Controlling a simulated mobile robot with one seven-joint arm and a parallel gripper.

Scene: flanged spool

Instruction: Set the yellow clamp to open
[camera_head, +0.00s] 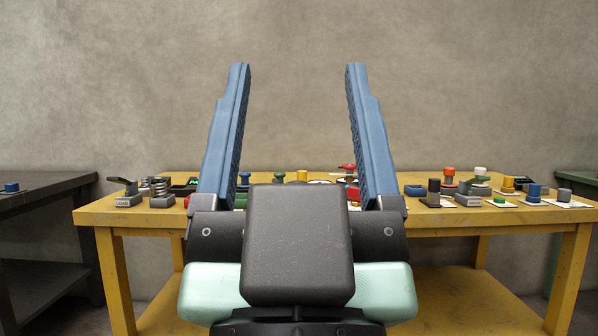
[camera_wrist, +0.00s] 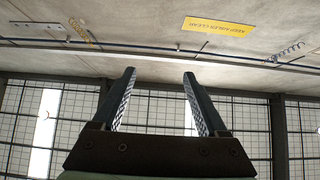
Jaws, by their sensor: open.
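My gripper (camera_head: 297,70) is open and empty, its two blue fingers pointing up in front of the table in the head view. It also shows in the wrist view (camera_wrist: 159,73), with nothing between the fingers. I cannot make out a yellow clamp for certain. A small yellow piece (camera_head: 302,176) stands at the back middle of the table, just above my gripper's body. Another yellow-orange piece (camera_head: 508,184) stands on the right side. Both are too small to identify. My gripper hides part of the table's middle.
The yellow table (camera_head: 140,216) carries several small devices, among them a grey lever device (camera_head: 127,194) at left and a red-topped piece (camera_head: 449,175) at right. A dark bench (camera_head: 40,205) stands at far left. The wrist view shows a yellow sign (camera_wrist: 217,26) and windows.

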